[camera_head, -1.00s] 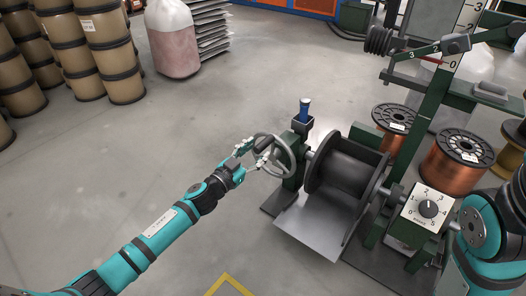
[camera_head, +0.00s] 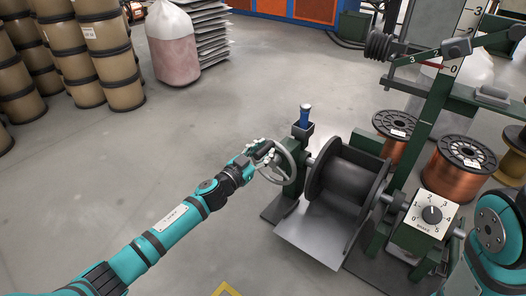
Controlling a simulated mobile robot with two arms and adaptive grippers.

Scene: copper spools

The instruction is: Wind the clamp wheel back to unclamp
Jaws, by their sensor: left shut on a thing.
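The clamp wheel (camera_head: 289,161) is a grey hand wheel on the left side of the green winding stand, in the middle of the head view. My left gripper (camera_head: 265,155) is at the wheel's upper left and is shut on its rim or handle; the fingers hide that part. To the right of the wheel, a dark empty spool (camera_head: 345,188) sits in the stand between its supports. My right arm shows at the right edge, but its gripper is out of view.
A dial box (camera_head: 431,214) stands right of the spool. Copper spools (camera_head: 459,163) stand at the right. Brown drums (camera_head: 103,50) stand at the upper left. The floor left of the stand is clear.

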